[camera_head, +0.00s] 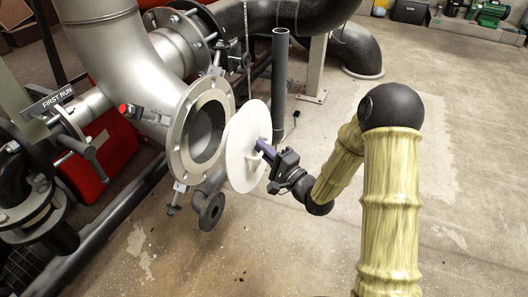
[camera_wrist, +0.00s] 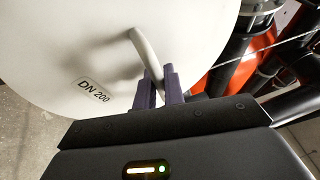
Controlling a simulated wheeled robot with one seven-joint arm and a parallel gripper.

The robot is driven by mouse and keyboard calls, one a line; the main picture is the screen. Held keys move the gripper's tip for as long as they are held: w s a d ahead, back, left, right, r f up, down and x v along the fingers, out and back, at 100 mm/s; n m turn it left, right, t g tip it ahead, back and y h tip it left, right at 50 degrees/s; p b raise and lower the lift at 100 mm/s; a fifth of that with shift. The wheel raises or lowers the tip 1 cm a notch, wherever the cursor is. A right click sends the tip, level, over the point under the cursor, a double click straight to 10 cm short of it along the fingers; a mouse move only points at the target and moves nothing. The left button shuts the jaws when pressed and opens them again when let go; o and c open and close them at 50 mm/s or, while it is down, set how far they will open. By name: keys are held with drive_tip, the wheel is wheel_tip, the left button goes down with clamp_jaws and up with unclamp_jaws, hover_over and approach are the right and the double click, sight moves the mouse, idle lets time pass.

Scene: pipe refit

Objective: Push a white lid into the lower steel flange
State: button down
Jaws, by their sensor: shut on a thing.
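The white lid (camera_head: 247,146) is a round disc held upright in front of the lower steel flange (camera_head: 203,130). The flange is an open round pipe end with bolt holes, and its bore shows to the left of the lid. The lid covers part of the flange's right side in the head view; I cannot tell whether they touch. My gripper (camera_head: 265,149) is shut on the lid's handle from the right. In the wrist view the lid (camera_wrist: 60,50) fills the upper left, marked "DN 200", and the purple fingers (camera_wrist: 159,88) close around its curved white handle (camera_wrist: 143,50).
Clamps with handles (camera_head: 133,112) sit around the flange. A small dark flange (camera_head: 211,210) hangs below it. A grey upright post (camera_head: 280,85) stands behind the lid. A red box (camera_head: 110,150) is at the left. The floor at the right is mostly clear.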

drive_tip(key=shift+a, duration=0.1)
drive_tip(key=shift+w+a+b, duration=0.15)
drive_tip(key=shift+w+a, duration=0.3)
drive_tip(key=shift+a, duration=0.8)
drive_tip(key=shift+w+a+b, duration=0.15)
drive_tip(key=shift+w+a, duration=0.3)
drive_tip(key=shift+a, duration=0.75)
drive_tip(key=shift+w+a+b, duration=0.15)
drive_tip(key=shift+w+a, duration=0.3)
drive_tip(key=shift+a, duration=0.8)
drive_tip(key=shift+y+b, duration=0.3)
drive_tip(key=shift+b, duration=0.25)
drive_tip(key=shift+w+d+t, duration=0.1)
drive_tip(key=shift+t, duration=0.3)
drive_tip(key=shift+a+m+b, duration=0.2)
drive_tip(key=shift+m+b, duration=0.1)
drive_tip(key=shift+b, duration=0.35)
drive_tip(key=shift+t+y+b, duration=0.4)
drive_tip(key=shift+t, duration=0.1)
drive_tip(key=shift+w+a+m, duration=0.15)
drive_tip(key=shift+a, duration=0.5)
drive_tip(key=shift+w+a+m, duration=0.1)
drive_tip(key=shift+a+m, duration=0.05)
drive_tip(key=shift+a, duration=0.45)
drive_tip(key=shift+w, duration=0.25)
